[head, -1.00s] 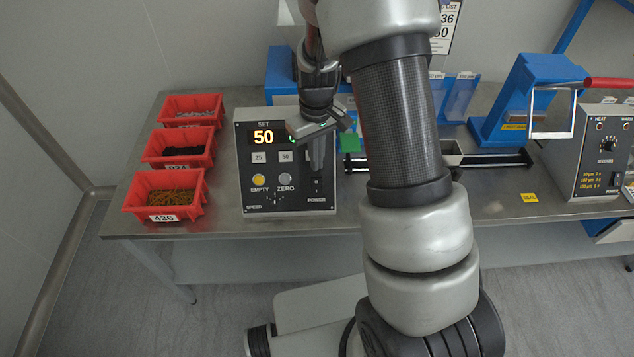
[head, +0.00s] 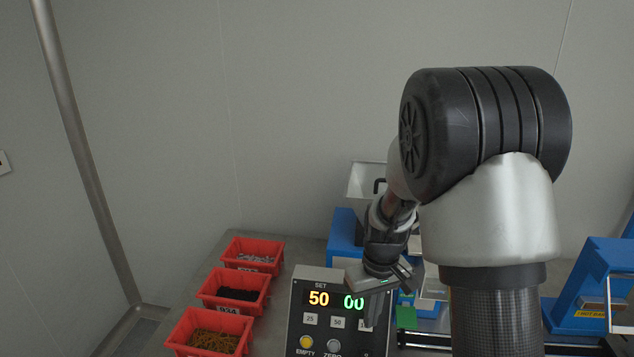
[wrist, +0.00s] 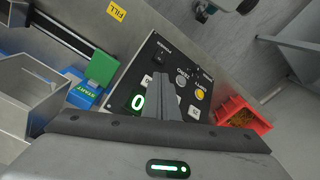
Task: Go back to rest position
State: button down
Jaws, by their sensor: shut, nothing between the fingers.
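My gripper (head: 376,308) is shut and empty. In the head view it hangs in front of the right side of the grey control box (head: 296,335), whose display reads 50 and 00. In the wrist view my closed fingers (wrist: 170,92) point over the black face of the same box (wrist: 155,57), covering part of its display and buttons. I cannot tell the gap between the fingers and the panel. My arm rises on the right of the head view and hides part of the bench.
Red bins (head: 252,255), (head: 234,291), (head: 208,333) stand in a row left of the box. A green block (wrist: 102,68) sits by a rail beside a blue START part (wrist: 84,95) and a metal hopper (wrist: 25,90). A blue machine (head: 590,290) stands at the right.

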jog(key=s+r+m+t+p, duration=0.1)
jog(key=s+r+t, duration=0.1)
jog(key=s+r, duration=0.8)
jog(key=s+r+m+t+p, duration=0.2)
jog(key=s+r, duration=0.8)
jog(key=r, duration=0.6)
jog(key=shift+s+d+t, duration=0.15)
jog(key=shift+s+t, duration=0.1)
jog(key=shift+t, duration=0.35)
jog(key=shift+r, duration=0.1)
